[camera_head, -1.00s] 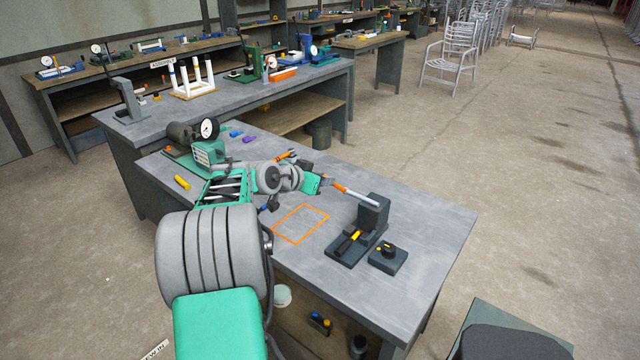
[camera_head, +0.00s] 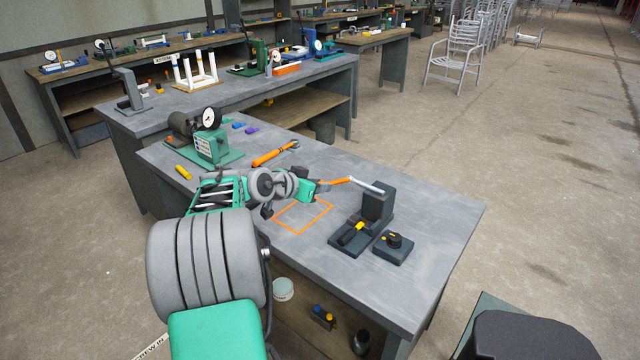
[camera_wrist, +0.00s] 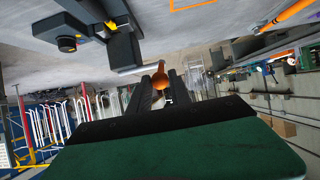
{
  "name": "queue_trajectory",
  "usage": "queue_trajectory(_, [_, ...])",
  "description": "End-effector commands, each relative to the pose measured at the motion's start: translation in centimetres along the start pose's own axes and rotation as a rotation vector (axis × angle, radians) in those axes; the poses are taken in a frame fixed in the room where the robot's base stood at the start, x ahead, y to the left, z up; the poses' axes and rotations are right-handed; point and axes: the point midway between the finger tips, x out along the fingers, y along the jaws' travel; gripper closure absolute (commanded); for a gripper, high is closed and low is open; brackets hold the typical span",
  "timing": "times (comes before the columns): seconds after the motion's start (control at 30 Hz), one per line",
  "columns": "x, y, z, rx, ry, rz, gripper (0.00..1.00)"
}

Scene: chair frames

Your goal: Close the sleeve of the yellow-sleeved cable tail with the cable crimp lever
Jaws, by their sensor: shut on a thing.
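The cable crimp lever (camera_head: 366,186) is a pale metal bar with an orange grip, running from the top of a dark upright block (camera_head: 377,206) towards the left. My gripper (camera_head: 318,188) is shut on the orange grip (camera_head: 338,182). In the wrist view the rounded orange end (camera_wrist: 160,80) shows between my two dark fingers. The yellow-sleeved cable tail (camera_head: 352,234) lies on the dark base in front of the block, below the lever. Its yellow part shows small in the wrist view (camera_wrist: 111,25). I cannot tell the sleeve's state.
A dark box with a round knob (camera_head: 393,247) stands right of the fixture. An orange square outline (camera_head: 303,215) marks the grey table. An orange-handled tool (camera_head: 275,153) lies behind my arm. A gauge machine (camera_head: 208,145) stands at the far left. The table's right part is clear.

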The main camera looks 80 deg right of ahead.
Motion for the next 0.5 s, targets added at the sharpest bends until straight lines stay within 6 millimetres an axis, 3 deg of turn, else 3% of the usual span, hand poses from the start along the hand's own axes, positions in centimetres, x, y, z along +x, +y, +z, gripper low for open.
queue_trajectory(0.2, [0.4, 0.0, 1.9, -0.002, -0.002, 0.000, 1.00])
queue_trajectory(0.5, [0.2, 0.0, 1.1, -0.001, -0.001, 0.000, 1.00])
